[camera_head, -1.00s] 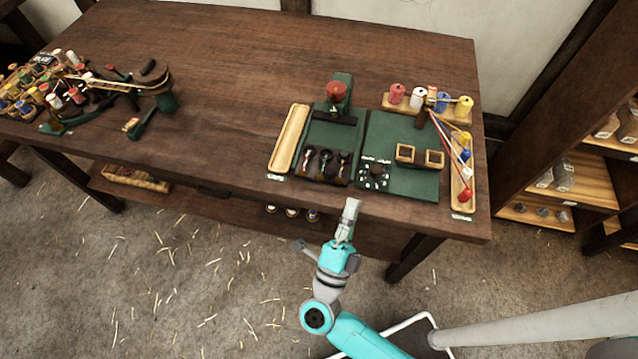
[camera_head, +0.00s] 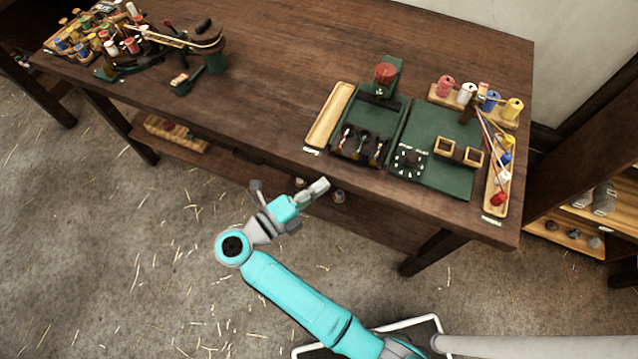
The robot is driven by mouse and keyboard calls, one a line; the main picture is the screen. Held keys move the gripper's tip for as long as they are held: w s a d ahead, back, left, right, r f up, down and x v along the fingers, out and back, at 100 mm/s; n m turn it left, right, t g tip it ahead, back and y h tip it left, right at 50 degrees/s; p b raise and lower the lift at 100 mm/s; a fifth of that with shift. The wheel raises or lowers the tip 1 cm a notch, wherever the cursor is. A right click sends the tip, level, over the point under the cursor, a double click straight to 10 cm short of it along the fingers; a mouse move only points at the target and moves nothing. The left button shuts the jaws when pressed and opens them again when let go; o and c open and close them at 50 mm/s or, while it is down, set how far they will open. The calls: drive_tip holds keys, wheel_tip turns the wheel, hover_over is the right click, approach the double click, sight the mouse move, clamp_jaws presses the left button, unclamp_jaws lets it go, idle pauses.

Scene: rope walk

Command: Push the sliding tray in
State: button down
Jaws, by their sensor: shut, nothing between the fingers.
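I cannot tell for sure which thing is the sliding tray. A long, narrow, empty wooden tray (camera_head: 330,115) lies on the table beside the green boards, with a small label at its near end. A second narrow wooden tray (camera_head: 492,208) at the right end of the table holds small coloured pieces. A wooden tray with contents (camera_head: 176,134) sits under the table on the lower shelf. My gripper (camera_head: 320,187) is shut and empty, in front of the table's near edge, below and left of the green boards. It appears to touch nothing.
The dark wooden table (camera_head: 270,75) has a clear middle. Green boards (camera_head: 440,170) carry small fixtures. Coloured spools (camera_head: 110,40) crowd the far left. A shelf unit (camera_head: 575,225) stands at the right. The straw-strewn floor (camera_head: 100,260) is open in front.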

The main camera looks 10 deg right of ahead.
approach(362, 146)
drive_tip(key=d, duration=0.1)
drive_tip(key=d+r, duration=0.1)
drive_tip(key=d, duration=0.1)
drive_tip(key=s+d+r, duration=0.1)
drive_tip(key=d, duration=0.1)
drive_tip(key=w+d, duration=0.2)
drive_tip(key=w, duration=0.1)
drive_tip(key=w+d, duration=0.2)
drive_tip(key=shift+w, duration=0.25)
idle(0.5)
